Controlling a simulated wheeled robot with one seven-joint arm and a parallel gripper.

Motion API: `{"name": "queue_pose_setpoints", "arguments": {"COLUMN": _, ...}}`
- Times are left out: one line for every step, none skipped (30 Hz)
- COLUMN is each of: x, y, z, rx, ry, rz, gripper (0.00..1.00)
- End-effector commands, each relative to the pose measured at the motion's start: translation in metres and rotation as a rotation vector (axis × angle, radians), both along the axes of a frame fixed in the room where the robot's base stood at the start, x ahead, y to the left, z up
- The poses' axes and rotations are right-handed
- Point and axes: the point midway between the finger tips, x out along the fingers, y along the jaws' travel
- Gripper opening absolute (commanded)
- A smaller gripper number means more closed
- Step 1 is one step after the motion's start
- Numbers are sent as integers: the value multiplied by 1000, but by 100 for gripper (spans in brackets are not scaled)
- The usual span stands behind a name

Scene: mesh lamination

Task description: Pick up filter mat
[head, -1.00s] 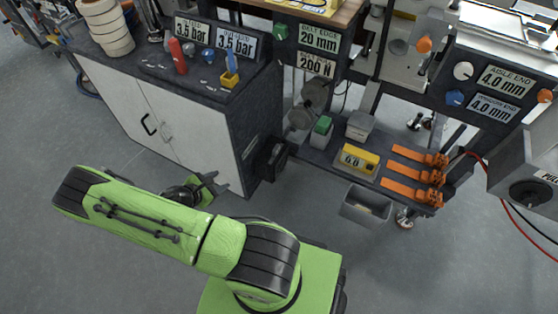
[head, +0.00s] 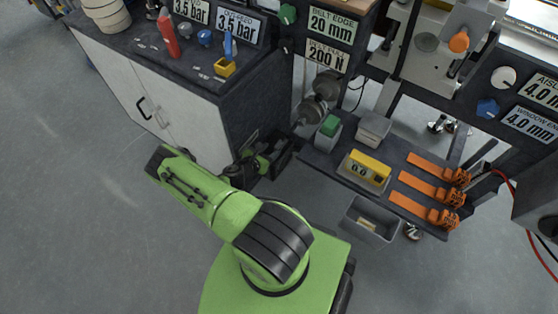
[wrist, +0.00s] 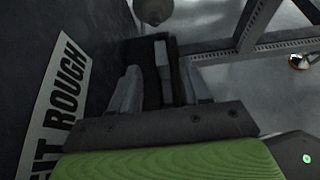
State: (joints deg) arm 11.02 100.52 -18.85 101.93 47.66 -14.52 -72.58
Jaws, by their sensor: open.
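My gripper (head: 264,162) is beside the side wall of the dark cabinet, at a dark holder (head: 283,156) fixed there. In the wrist view my gripper (wrist: 160,84) is open, with one grey finger on each side of a dark, box-like thing. A light grey strip (wrist: 162,58) stands upright in or against that dark thing, between the fingers. I cannot tell for sure whether this strip or the dark thing is the filter mat. No contact with the fingers can be made out.
A label ending in "ROUGH" (wrist: 62,85) is on the dark wall left of my gripper. Right of it is a frame with a low shelf (head: 323,160) bearing grey boxes, a yellow gauge (head: 370,167) and orange clamps (head: 430,187). A grey bin (head: 371,222) hangs in front.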

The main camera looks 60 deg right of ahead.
Motion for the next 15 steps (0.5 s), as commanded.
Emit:
{"name": "queue_pose_setpoints", "arguments": {"x": -1, "y": -4, "z": -3, "rx": 0, "ry": -1, "rz": -2, "gripper": 47}}
{"name": "queue_pose_setpoints", "arguments": {"x": -2, "y": -8, "z": -6, "rx": -1, "ry": -2, "rz": -2, "gripper": 47}}
{"name": "queue_pose_setpoints", "arguments": {"x": -4, "y": -13, "z": -10, "rx": -1, "ry": -1, "rz": -4, "gripper": 47}}
{"name": "queue_pose_setpoints", "arguments": {"x": -5, "y": -18, "z": -14, "rx": -1, "ry": -2, "rz": -4, "gripper": 47}}
{"name": "queue_pose_setpoints", "arguments": {"x": -6, "y": -23, "z": -18, "rx": -1, "ry": -3, "rz": -5, "gripper": 47}}
{"name": "queue_pose_setpoints", "arguments": {"x": -7, "y": -30, "z": -22, "rx": -1, "ry": -3, "rz": -5, "gripper": 47}}
{"name": "queue_pose_setpoints", "arguments": {"x": -8, "y": -34, "z": -24, "rx": -1, "ry": -3, "rz": -5, "gripper": 47}}
{"name": "queue_pose_setpoints", "arguments": {"x": -8, "y": -39, "z": -26, "rx": -1, "ry": -4, "rz": -5, "gripper": 47}}
{"name": "queue_pose_setpoints", "arguments": {"x": -9, "y": -43, "z": -28, "rx": 1, "ry": -3, "rz": -4, "gripper": 47}}
{"name": "queue_pose_setpoints", "arguments": {"x": -9, "y": -45, "z": -28, "rx": 1, "ry": -2, "rz": -2, "gripper": 47}}
{"name": "queue_pose_setpoints", "arguments": {"x": -9, "y": -47, "z": -28, "rx": 0, "ry": -3, "rz": -1, "gripper": 47}}
{"name": "queue_pose_setpoints", "arguments": {"x": -9, "y": -48, "z": -28, "rx": 0, "ry": -2, "rz": -1, "gripper": 47}}
{"name": "queue_pose_setpoints", "arguments": {"x": -9, "y": -48, "z": -28, "rx": 0, "ry": -2, "rz": -1, "gripper": 47}}
{"name": "queue_pose_setpoints", "arguments": {"x": -9, "y": -48, "z": -27, "rx": 0, "ry": -1, "rz": 0, "gripper": 47}}
{"name": "queue_pose_setpoints", "arguments": {"x": -9, "y": -48, "z": -27, "rx": 0, "ry": -1, "rz": 0, "gripper": 47}}
